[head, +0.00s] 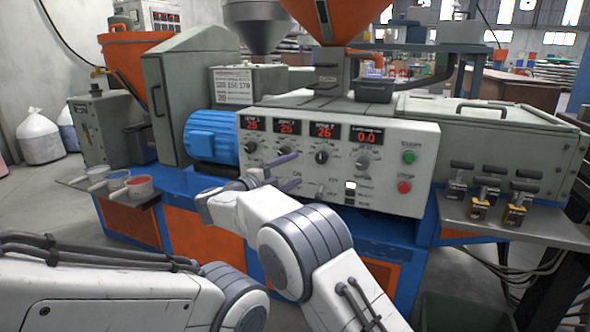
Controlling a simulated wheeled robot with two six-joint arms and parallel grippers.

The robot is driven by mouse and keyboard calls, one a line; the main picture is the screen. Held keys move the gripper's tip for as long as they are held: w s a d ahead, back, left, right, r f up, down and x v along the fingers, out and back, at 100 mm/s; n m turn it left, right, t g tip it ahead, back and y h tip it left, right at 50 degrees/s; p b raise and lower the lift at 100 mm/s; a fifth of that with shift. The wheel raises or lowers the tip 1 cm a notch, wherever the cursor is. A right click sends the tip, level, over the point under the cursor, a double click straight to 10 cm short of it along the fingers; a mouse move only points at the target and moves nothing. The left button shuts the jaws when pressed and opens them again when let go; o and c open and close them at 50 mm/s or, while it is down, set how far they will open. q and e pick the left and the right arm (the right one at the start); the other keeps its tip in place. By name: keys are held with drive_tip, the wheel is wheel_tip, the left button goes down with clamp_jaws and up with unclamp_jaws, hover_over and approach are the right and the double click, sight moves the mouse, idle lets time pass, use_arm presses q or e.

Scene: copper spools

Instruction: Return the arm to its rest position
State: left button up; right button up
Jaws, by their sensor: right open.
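My right gripper (295,169) is in front of the machine's white control panel (410,133), just below the row of dark knobs. Its two slim purple-grey fingers are apart and point right, with nothing visible between them. I cannot tell whether the fingertips touch the panel. My right arm (285,235) rises from the bottom edge and bends at a grey-banded joint. My left arm (95,290) crosses the lower left corner, and its gripper is outside the picture.
A blue motor (211,136) sits left of the panel. A small shelf with several cups (138,187) juts out at left. A metal side table (525,228) at right bears several yellow-and-black clamp-like pieces. Orange hoppers (335,18) stand above the machine.

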drive_tip(key=w+d+r+n+t+y, duration=0.3)
drive_tip(key=w+d+n+t+y, duration=0.15)
drive_tip(key=n, duration=0.25)
drive_tip(key=s+d+f+n+g+y, duration=0.3)
drive_tip(key=f+n+y, duration=0.35)
drive_tip(key=n, duration=0.25)
drive_tip(key=s+d+f+n+g+y, duration=0.1)
drive_tip(key=s+d+f+n+g, duration=0.4)
drive_tip(key=s, duration=0.7)
drive_tip(key=s+d+f+n+g, duration=0.1)
drive_tip(key=s+d+f+g, duration=0.2)
drive_tip(key=s+f, duration=0.6)
drive_tip(key=s+d+f+n+g+y, duration=0.1)
drive_tip(key=s+d+f+n+g, duration=0.25)
drive_tip(key=s, duration=1.05)
drive_tip(key=s+a+r+n+g, duration=0.2)
drive_tip(key=s+a+r+n, duration=0.1)
drive_tip(key=s+a, duration=0.3)
drive_tip(key=s+a+r+n+g, duration=0.1)
drive_tip(key=s+a+r+n, duration=0.2)
drive_tip(key=s+a, duration=0.35)
wheel_tip(320, 180, up, 36)
drive_tip(key=p, duration=3.6)
drive_tip(key=shift+s+d+y, duration=0.15)
drive_tip(key=shift+s+y, duration=0.15)
drive_tip(key=shift+s, duration=0.05)
drive_tip(key=shift+r+n, duration=0.1)
drive_tip(key=shift+n, duration=0.15)
